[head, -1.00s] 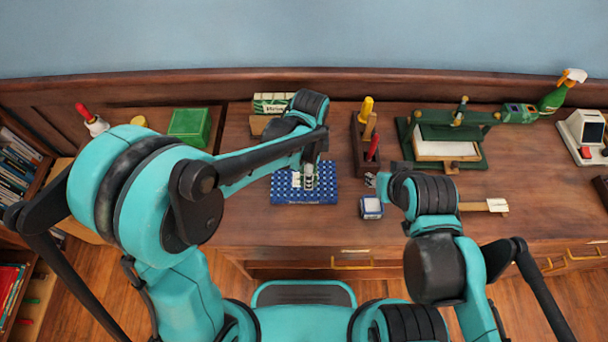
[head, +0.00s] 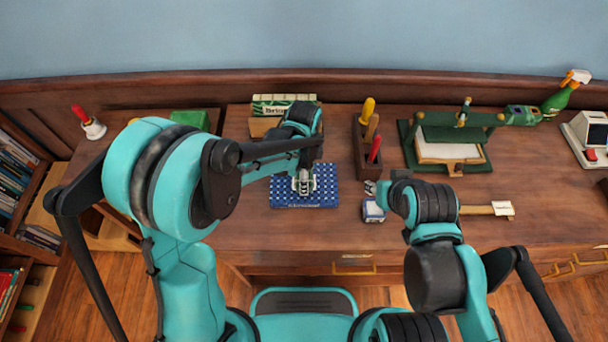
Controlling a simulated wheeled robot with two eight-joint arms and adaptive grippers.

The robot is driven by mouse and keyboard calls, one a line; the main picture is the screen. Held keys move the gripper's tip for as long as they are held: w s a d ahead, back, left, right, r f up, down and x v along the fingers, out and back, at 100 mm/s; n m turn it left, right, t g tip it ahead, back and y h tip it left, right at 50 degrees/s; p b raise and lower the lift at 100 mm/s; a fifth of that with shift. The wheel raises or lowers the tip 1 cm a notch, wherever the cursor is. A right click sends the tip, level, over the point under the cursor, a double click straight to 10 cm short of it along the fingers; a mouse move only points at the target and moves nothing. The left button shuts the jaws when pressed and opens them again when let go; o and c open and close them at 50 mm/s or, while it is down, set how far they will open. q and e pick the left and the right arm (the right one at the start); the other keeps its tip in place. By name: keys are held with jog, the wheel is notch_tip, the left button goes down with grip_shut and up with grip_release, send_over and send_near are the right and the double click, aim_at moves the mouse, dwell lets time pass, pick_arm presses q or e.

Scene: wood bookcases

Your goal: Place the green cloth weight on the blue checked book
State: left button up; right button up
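The blue checked book (head: 325,197) lies flat on the desk, in front of the green-and-white box. My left gripper (head: 303,184) points down over the book's middle. Its fingers are small and partly covered by my own wrist, so I cannot tell whether they are open or what is between them. I cannot make out a green cloth weight there. A green block (head: 190,119) at the left is partly hidden by my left arm; I cannot tell whether it is the weight. My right gripper (head: 372,188) is low beside a small blue-and-white box (head: 373,210); its finger opening is unclear.
A green-and-white box (head: 284,102) stands behind the book. A wooden tool holder (head: 362,152) with yellow and red handles is to its right. A green press (head: 444,135), spray bottle (head: 562,95), red-handled bell (head: 90,125) and hammer-like tool (head: 480,210) also occupy the desk.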

pick_arm(q)
jog(key=o, duration=0.3)
jog(key=shift+r, duration=0.1)
jog(key=shift+r+p, duration=0.3)
jog(key=shift+r, duration=0.1)
notch_tip(320, 180, up, 11)
jog(key=p, duration=0.4)
jog(key=s+a+r+n+t, duration=0.3)
jog(key=s+a+n, duration=0.3)
jog(key=a+n, duration=0.3)
jog(key=s+a+r+n+t, duration=0.4)
jog(key=s+a+n, duration=0.1)
jog(key=a+n, duration=0.3)
jog(key=shift+s+a+n, duration=0.35)
jog(key=shift+a+n, duration=0.05)
jog(key=shift+n, duration=0.1)
jog(key=shift+f, duration=0.1)
